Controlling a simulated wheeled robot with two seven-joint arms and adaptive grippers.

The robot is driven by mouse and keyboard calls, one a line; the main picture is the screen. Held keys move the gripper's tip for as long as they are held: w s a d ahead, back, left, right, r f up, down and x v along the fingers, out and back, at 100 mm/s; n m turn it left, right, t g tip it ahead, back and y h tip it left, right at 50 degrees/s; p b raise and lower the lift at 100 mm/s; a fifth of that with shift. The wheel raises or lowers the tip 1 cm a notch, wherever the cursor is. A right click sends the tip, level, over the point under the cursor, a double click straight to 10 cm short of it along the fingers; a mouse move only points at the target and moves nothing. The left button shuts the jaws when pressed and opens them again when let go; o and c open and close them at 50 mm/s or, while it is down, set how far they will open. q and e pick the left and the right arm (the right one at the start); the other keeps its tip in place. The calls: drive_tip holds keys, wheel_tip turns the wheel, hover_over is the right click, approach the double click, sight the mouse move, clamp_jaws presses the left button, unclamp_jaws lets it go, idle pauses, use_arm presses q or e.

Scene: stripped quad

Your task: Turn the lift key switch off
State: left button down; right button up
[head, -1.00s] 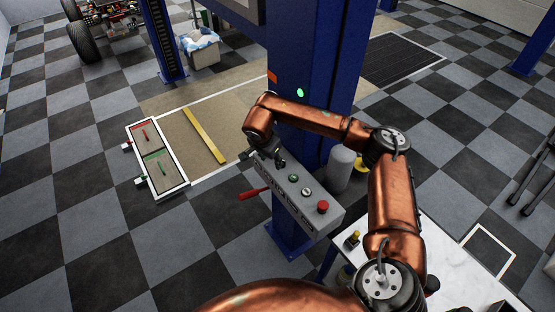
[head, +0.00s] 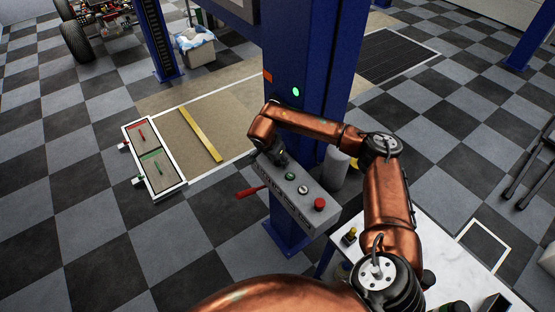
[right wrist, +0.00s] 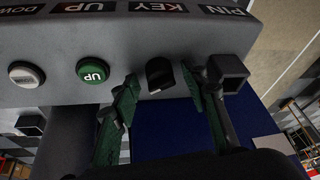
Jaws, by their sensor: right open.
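The grey lift control box (head: 310,212) is fixed to the blue lift post. In the right wrist view its labels read DOWN, UP, KEY and PIN. The black key switch (right wrist: 160,76) sticks out under the KEY label. My right gripper (right wrist: 159,82) is open, with one green-padded finger on each side of the key switch. I cannot tell whether either finger touches it. In the head view my right gripper (head: 280,157) is at the far left end of the box and hides the key switch. My left gripper is not in view.
The green UP button (right wrist: 92,71) is close beside one finger, and the square PIN part (right wrist: 228,73) is near the other. A white table (head: 440,255) stands at right.

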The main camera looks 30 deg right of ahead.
drive_tip(key=shift+c, duration=0.6)
clamp_jaws()
drive_tip(key=n+t+b, duration=0.1)
drive_tip(key=n, duration=0.1)
drive_tip(key=shift+d+f+n+y+b, duration=0.1)
drive_tip(key=shift+n+y+b, duration=0.2)
drive_tip(key=shift+n, duration=0.1)
drive_tip(key=n+y+b, duration=0.1)
drive_tip(key=n, duration=0.2)
drive_tip(key=shift+s+d+t+b, duration=0.1)
drive_tip(key=shift+s+t+b, duration=0.05)
drive_tip(key=shift+t+b, duration=0.2)
drive_tip(key=n+y, duration=0.1)
drive_tip(key=n, duration=0.2)
drive_tip(key=shift+t+b, duration=0.25)
drive_tip(key=shift+b, duration=0.15)
drive_tip(key=shift+d+n+y+b, duration=0.1)
drive_tip(key=shift+n+y+b, duration=0.45)
drive_tip(key=shift+n, duration=0.95)
